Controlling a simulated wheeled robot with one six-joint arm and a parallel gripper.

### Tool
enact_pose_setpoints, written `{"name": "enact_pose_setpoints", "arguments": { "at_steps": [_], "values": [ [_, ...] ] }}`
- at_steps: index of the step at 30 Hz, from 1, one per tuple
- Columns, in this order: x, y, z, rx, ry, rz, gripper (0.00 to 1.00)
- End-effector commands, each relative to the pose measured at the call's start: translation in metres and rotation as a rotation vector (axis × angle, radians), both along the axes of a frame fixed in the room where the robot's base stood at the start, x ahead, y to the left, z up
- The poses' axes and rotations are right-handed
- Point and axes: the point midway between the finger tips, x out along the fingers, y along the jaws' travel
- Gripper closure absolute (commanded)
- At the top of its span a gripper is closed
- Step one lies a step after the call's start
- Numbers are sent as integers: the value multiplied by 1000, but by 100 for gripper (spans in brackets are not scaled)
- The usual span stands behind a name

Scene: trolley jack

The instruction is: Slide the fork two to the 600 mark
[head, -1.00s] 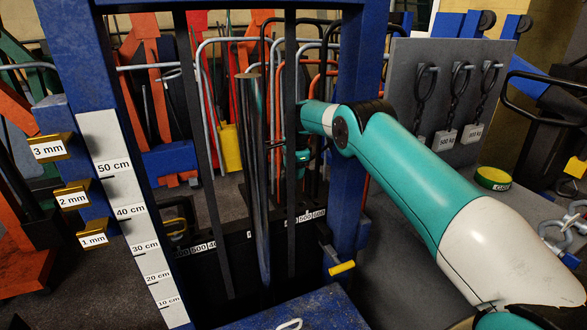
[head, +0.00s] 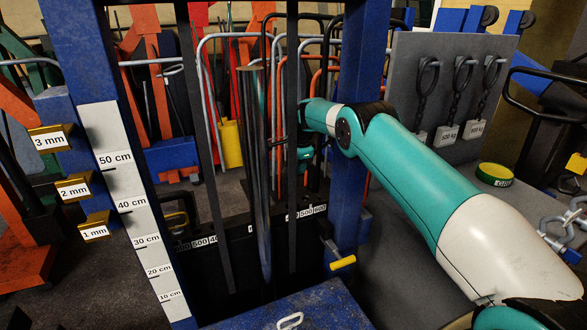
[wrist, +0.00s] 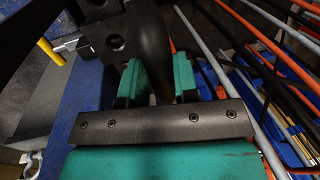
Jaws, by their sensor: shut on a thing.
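The right-hand upright black fork (head: 292,120), apparently fork two, hangs in front of the black crossbar (head: 262,235). The number strip (head: 307,212) on the crossbar shows 500 and 600 just right of this fork; the 600 mark (head: 320,209) is nearest the right blue post. My gripper (head: 305,153) is at the fork's right side, its far finger hidden in the head view. In the wrist view, my gripper (wrist: 158,83) has its teal fingers on both sides of a dark part of the fork (wrist: 154,45) and is shut on it.
A left black fork (head: 208,150) and a grey cylinder (head: 255,150) stand left of the held fork. The blue right post (head: 350,170) and a yellow-handled lever (head: 342,263) are close on the right. A blue block (head: 290,310) lies below.

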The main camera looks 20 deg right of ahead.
Motion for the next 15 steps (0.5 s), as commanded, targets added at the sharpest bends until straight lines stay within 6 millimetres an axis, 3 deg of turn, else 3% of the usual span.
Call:
{"name": "enact_pose_setpoints", "arguments": {
  "at_steps": [1,2,8,9,12,15],
  "values": [
    [0,-18,-1,-6,-7,-18,100],
    [0,-20,0,-6,-7,-18,100],
    [0,-15,2,-4,-5,-15,100],
    [0,-14,1,-4,-5,-14,70],
    [1,-12,1,-4,-4,-11,48],
    [0,-13,1,-4,-4,-11,48]
  ]
}}
